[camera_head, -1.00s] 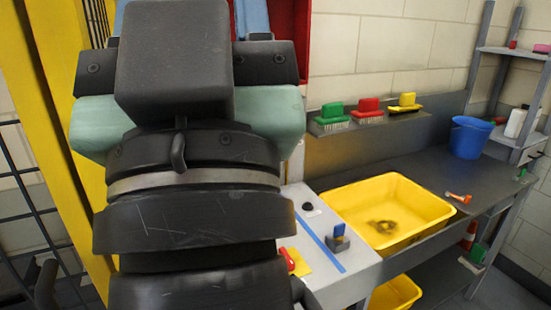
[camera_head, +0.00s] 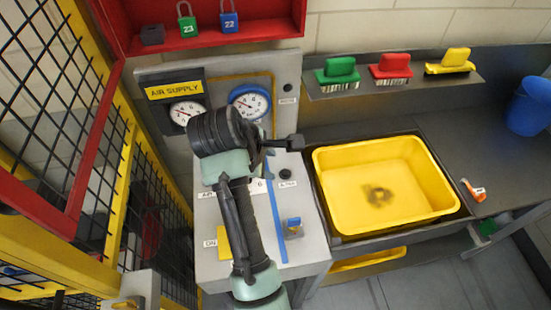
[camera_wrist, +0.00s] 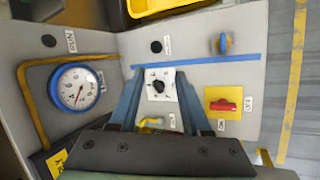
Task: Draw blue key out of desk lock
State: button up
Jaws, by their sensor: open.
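The blue key (camera_head: 294,222) stands in the small desk lock (camera_head: 294,233) on the sloping grey desk panel, right of a blue stripe. In the wrist view the blue key (camera_wrist: 225,42) shows near the top right, in the lock (camera_wrist: 216,46) whose face looks metallic. My gripper (camera_wrist: 160,73) is open and empty, its two blue-grey fingers apart over a black knob on a white label. The key lies beyond the right fingertip, clear of it.
A red switch on a yellow plate (camera_wrist: 222,105) and a yellow handle (camera_wrist: 150,122) are near the fingers. A blue-rimmed gauge (camera_head: 249,103) stands at the panel's back. A yellow basin (camera_head: 385,185) sits right of the desk; yellow-framed mesh (camera_head: 120,190) is left.

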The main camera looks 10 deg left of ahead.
aim_at(294, 218)
jog(key=s+d+f+n+g+h+p, duration=0.1)
jog(key=s+d+f+n+g+h, duration=0.2)
jog(key=s, duration=0.4)
jog(key=shift+g+y, duration=0.5)
jog(key=x, duration=0.8)
jog(key=a+x, duration=0.1)
jog(key=x, duration=0.3)
jog(key=shift+w+d+f, duration=0.1)
jog(key=shift+w+f, duration=0.2)
jog(key=shift+f, duration=0.1)
grip_shut()
jog(key=shift+r+p, duration=0.25)
jog(key=shift+p, duration=0.3)
jog(key=shift+w+r+p, duration=0.1)
jog(key=shift+r+p, duration=0.4)
jog(key=shift+r, duration=0.05)
jog(key=shift+r+p, duration=0.35)
jog(key=shift+p, duration=0.05)
jog(key=shift+r, duration=0.1)
